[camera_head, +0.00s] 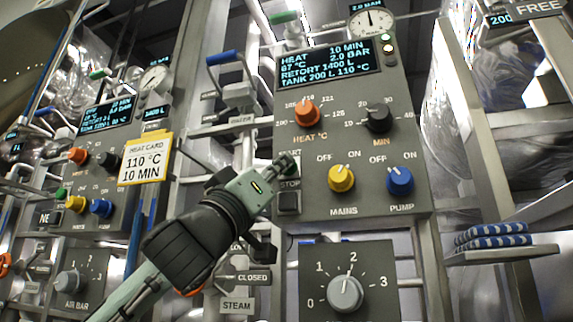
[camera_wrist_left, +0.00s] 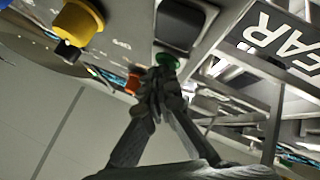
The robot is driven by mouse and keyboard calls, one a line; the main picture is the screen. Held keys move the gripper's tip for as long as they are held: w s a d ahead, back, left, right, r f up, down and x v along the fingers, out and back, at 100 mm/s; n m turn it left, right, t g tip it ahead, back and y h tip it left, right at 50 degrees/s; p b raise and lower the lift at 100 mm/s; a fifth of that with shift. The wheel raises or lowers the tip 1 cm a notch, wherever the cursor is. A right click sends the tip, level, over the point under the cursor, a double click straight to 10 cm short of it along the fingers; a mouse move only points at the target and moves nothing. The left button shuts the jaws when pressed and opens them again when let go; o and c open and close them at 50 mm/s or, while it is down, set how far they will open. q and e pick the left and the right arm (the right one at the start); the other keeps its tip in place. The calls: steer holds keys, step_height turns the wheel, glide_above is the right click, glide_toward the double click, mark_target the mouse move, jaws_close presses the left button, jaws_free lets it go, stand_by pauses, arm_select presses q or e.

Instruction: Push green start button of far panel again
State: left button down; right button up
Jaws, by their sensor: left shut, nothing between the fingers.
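The large grey control panel (camera_head: 355,150) stands at the centre of the head view. Its display (camera_head: 329,66) reads HEAT, 10 MIN, 67 °C, 2.0 BAR. My left gripper (camera_head: 284,166) is shut and empty, its fingertips at the START position on this panel's left edge. They hide most of the button in the head view. In the left wrist view, the green start button (camera_wrist_left: 167,60) shows just beyond the closed fingertips (camera_wrist_left: 161,78); they touch it or nearly do. The black stop button (camera_head: 289,202) is just below START. My right gripper is not in view.
The yellow mains knob (camera_head: 341,179) and blue pump knob (camera_head: 400,181) sit right of the gripper. A second, similar panel (camera_head: 95,165) with a heat card (camera_head: 144,159) stands at left. Valves and pipes surround my arm.

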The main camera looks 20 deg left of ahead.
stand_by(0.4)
arm_select(q)
steer(key=shift+s+f, duration=0.1)
steer(key=shift+s, duration=0.85)
steer(key=s, duration=0.5)
steer(key=shift+a+b, duration=0.1)
steer(key=shift+b, duration=0.25)
stand_by(0.5)
